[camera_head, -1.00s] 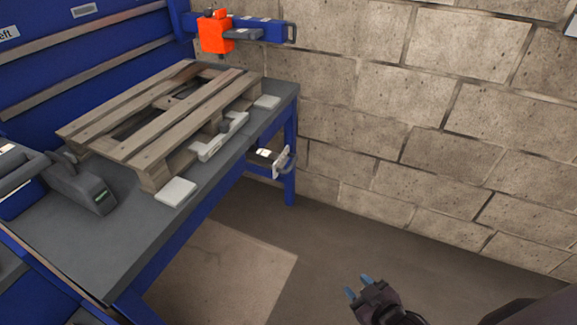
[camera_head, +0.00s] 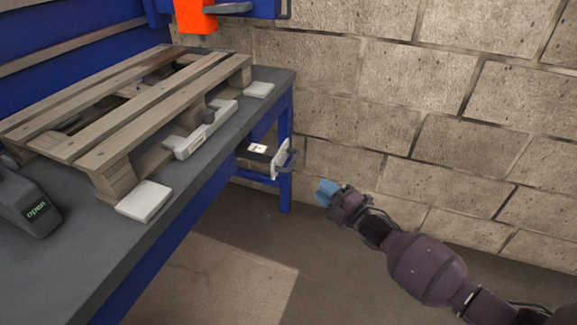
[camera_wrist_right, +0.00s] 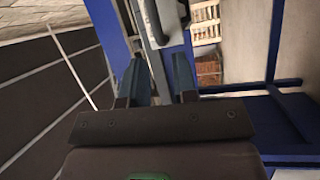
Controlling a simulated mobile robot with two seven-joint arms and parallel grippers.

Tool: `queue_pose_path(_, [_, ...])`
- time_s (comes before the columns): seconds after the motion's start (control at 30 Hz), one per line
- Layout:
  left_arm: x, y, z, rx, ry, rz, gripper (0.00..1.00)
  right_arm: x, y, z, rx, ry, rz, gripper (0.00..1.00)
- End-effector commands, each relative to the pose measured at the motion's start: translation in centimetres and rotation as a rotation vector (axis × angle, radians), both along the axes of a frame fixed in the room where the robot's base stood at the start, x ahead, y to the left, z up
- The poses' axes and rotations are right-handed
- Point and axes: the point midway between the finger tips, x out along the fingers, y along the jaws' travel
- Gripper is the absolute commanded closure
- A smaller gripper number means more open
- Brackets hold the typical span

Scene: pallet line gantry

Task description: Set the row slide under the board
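A wooden pallet (camera_head: 130,105) lies on the grey workbench (camera_head: 200,185). A light slide bar with a dark round knob, which looks like the row slide (camera_head: 190,143), lies along the pallet's near side. I cannot tell how far it reaches under the pallet's top board (camera_head: 150,112). My right gripper (camera_head: 328,190), with blue fingers, is in the air right of the bench, apart from pallet and slide. In the right wrist view, the fingers (camera_wrist_right: 157,80) stand apart with nothing visibly held between them. My left gripper is out of view.
White pads (camera_head: 145,201) lie at the pallet's near corners. A grey device labelled "open" (camera_head: 30,205) stands at left. A bracket with a handle (camera_head: 280,158) sits below the bench's right end. An orange clamp-like unit (camera_head: 196,15) hangs above. A block wall (camera_head: 400,80) closes the right.

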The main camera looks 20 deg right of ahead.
Motion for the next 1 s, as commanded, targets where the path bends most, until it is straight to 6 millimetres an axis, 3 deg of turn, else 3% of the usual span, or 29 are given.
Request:
queue_pose_path(0.33, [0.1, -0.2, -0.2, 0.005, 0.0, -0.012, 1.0, 2.9, 0.0, 0.6, -0.059, -0.064, 0.014, 0.73])
queue_pose_path(0.8, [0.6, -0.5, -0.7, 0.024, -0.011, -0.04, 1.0, 9.4, 2.5, 1.5, -0.058, -0.059, 0.013, 0.73])
queue_pose_path(1.0, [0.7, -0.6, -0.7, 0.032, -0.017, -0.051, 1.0, 11.2, 3.2, 1.9, -0.058, -0.059, 0.013, 0.73])
